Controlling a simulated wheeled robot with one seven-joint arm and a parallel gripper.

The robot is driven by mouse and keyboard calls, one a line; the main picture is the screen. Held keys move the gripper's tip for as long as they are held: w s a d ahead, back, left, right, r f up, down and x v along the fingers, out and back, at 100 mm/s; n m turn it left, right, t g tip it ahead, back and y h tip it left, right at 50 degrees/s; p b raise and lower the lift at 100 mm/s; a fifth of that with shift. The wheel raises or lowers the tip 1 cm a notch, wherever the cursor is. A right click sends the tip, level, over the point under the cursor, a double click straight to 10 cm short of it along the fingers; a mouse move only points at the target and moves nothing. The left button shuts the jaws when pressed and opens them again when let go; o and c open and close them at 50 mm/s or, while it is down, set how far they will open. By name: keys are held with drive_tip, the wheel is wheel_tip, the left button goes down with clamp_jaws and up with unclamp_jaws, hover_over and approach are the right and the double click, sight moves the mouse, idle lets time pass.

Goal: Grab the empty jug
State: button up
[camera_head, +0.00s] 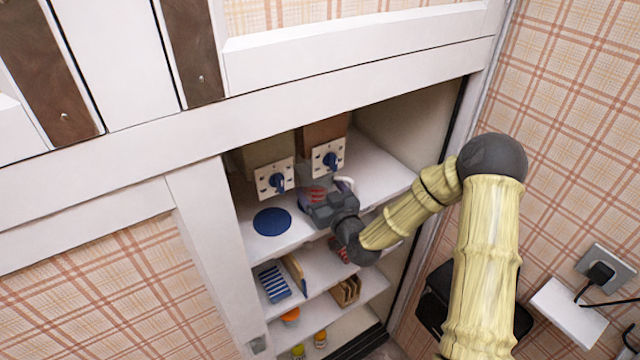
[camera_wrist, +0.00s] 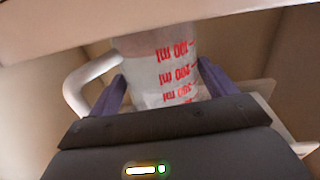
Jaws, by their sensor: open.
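The jug (camera_wrist: 160,70) is clear with red measuring marks and a white handle (camera_wrist: 88,82) on the left in the wrist view. It looks empty, though its rim and base are out of sight there. My gripper (camera_wrist: 160,88) is open, with one purple finger on each side of the jug's body. I cannot tell whether the fingers touch it. In the head view the jug (camera_head: 317,192) stands on the upper shelf, partly hidden behind my gripper (camera_head: 318,200), with its handle to the right.
A blue round mat (camera_head: 272,222) lies on the upper shelf (camera_head: 290,240) to the left. Two boxes with blue-knobbed panels (camera_head: 275,181) (camera_head: 328,159) stand behind. Lower shelves hold a blue striped item (camera_head: 273,284) and a wooden rack (camera_head: 346,290). Cabinet walls and a top board enclose my gripper closely.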

drive_tip(key=shift+x, duration=0.85)
drive_tip(key=c, duration=0.8)
drive_tip(key=shift+r, duration=0.2)
drive_tip(key=shift+r+b, duration=0.3)
drive_tip(key=shift+r, duration=0.2)
drive_tip(key=v, duration=0.5)
drive_tip(key=b+v, duration=0.1)
drive_tip(key=v, duration=0.4)
drive_tip(key=shift+s+d+r, duration=0.2)
drive_tip(key=shift+s+d, duration=0.05)
